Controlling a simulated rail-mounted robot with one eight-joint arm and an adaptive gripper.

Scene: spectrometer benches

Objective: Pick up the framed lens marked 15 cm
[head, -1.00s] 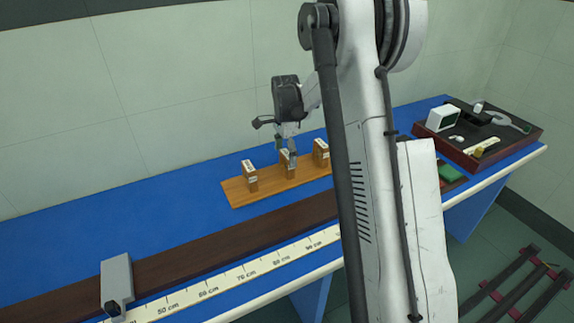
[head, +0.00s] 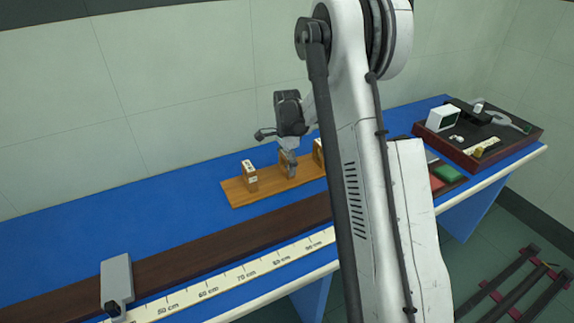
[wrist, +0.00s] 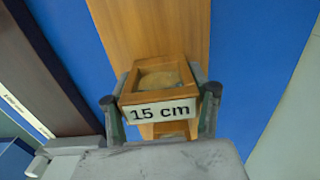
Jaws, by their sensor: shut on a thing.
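The framed lens marked 15 cm (wrist: 157,88) is a small wooden frame with a round lens and a white label, seen from above in the wrist view. My gripper (wrist: 160,103) is shut on it, one finger against each side. In the head view my gripper (head: 289,168) is at the middle of the wooden board (head: 236,193), mostly covering the held lens. I cannot tell whether the lens touches the board or is just clear of it.
One framed lens (head: 249,177) stands to the left on the board; another (head: 318,149) at right is partly hidden by my arm. A dark rail with a cm scale (head: 225,283) and a grey holder (head: 117,278) lie in front. A tray of items (head: 467,150) is at far right.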

